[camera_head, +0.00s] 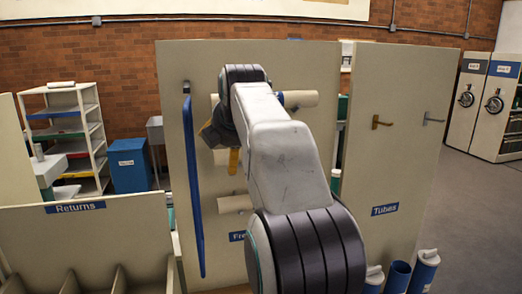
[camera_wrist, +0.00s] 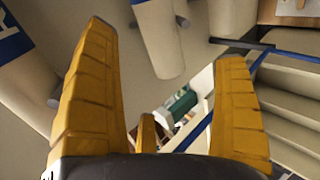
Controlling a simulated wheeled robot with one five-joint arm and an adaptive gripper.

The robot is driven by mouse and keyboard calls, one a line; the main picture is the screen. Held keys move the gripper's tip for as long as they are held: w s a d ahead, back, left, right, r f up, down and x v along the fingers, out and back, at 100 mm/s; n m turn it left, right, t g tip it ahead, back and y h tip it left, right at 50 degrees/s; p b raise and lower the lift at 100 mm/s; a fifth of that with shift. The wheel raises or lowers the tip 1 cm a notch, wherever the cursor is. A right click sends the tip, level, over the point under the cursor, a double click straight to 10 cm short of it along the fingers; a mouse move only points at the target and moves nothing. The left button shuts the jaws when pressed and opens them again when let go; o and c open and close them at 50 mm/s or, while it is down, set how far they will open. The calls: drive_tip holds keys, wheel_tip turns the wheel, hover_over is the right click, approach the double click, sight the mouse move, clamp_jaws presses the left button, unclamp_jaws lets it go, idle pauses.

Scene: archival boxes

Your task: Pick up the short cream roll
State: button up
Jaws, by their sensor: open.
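Several cream rolls stick out from the beige panel. In the head view one roll (camera_head: 300,98) shows at the upper right behind my arm, and another roll (camera_head: 234,204) is lower down. A third roll (camera_head: 221,157) is mostly hidden by my gripper (camera_head: 233,160). I cannot tell for certain which is the short one. In the wrist view my gripper (camera_wrist: 165,45) is open, its yellow fingers wide apart and nothing held. A cream roll (camera_wrist: 158,38) lies beyond the fingertips between them, and another roll (camera_wrist: 52,78) is partly behind the left finger.
A long blue bar (camera_head: 193,190) stands at the panel's left. Right of my arm is a Tubes panel (camera_head: 385,130) with two hooks, and blue tubes (camera_head: 398,277) below. A Returns bin (camera_head: 90,235) is at lower left, with shelving (camera_head: 98,130) behind. Floor at right is clear.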

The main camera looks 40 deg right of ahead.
sight(227, 150)
drive_tip(key=shift+p+x, duration=0.6)
drive_tip(key=shift+x, duration=0.4)
drive_tip(key=w+p, duration=0.1)
drive_tip(key=p, duration=0.1)
drive_tip(key=w+d+f+p, duration=0.1)
drive_tip(key=shift+d+f+p, duration=0.15)
drive_tip(key=shift+p, duration=0.25)
drive_tip(key=shift+x, duration=1.35)
drive_tip(key=shift+s, duration=0.1)
drive_tip(key=c, duration=1.4)
